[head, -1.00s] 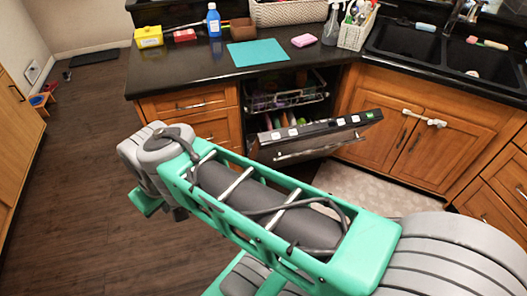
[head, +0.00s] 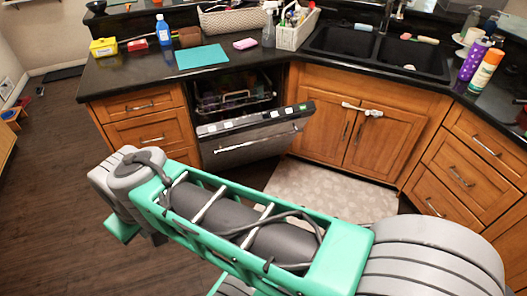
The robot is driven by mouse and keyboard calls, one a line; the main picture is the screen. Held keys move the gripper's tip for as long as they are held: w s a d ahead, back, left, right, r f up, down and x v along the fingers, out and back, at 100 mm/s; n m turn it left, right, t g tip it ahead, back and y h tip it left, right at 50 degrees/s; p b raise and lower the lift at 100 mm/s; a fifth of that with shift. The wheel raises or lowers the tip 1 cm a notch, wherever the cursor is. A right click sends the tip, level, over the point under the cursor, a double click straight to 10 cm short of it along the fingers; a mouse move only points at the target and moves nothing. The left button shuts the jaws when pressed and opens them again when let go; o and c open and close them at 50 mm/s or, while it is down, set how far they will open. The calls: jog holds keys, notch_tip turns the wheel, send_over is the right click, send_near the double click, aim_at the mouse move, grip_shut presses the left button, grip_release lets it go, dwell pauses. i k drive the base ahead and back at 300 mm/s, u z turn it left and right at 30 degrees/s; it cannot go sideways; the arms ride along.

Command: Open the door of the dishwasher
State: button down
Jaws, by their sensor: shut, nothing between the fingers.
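The dishwasher door (head: 250,145) is partly open, in the middle of the head view. It leans outward from the cabinet front, with its control strip and a long bar handle (head: 258,142) showing. Behind it are the dark opening and a wire rack (head: 235,102) with dishes. My arm crosses the foreground in front of the door's lower part. My gripper is not in view, so I cannot tell where it is relative to the door.
Wooden drawers (head: 140,118) flank the dishwasher on the left, and sink cabinet doors (head: 345,130) on the right. A pale mat (head: 325,188) lies on the floor. A counter with a double sink (head: 345,42) is above.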

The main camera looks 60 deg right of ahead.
aim_at(257, 137)
jog(key=z, duration=1.8)
jog(key=k, duration=0.6)
jog(key=u, duration=0.95)
jog(key=i, duration=0.7)
jog(key=u, duration=1.1)
jog(key=i, duration=1.95)
jog(key=z, duration=0.95)
jog(key=i, duration=0.4)
jog(key=z, duration=0.35)
